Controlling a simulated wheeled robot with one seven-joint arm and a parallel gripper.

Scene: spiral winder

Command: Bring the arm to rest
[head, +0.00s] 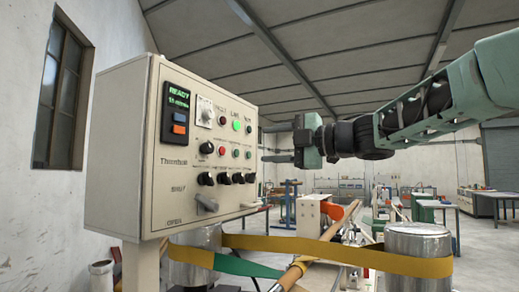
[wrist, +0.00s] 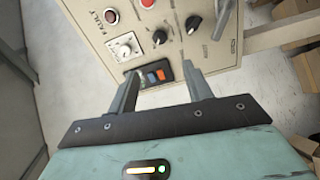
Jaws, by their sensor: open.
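My arm (head: 410,112) reaches in from the right in the head view. My gripper (head: 266,155) points left toward the cream control panel (head: 120,150), a short way off its face. Two separate fingers show, with nothing between them. In the wrist view my gripper (wrist: 163,84) is open and empty, its fingers spread on either side of the small display with blue and orange buttons (wrist: 155,75). The panel (wrist: 100,25) appears turned over in that view. I see no contact between the fingers and the panel.
The panel carries a lit green lamp (head: 236,126), several black knobs (head: 224,178) and a grey lever (head: 206,202). Below, a yellow belt (head: 330,250) runs between two metal drums (head: 418,240). Benches and machines stand farther back. The space above the belt is mostly free.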

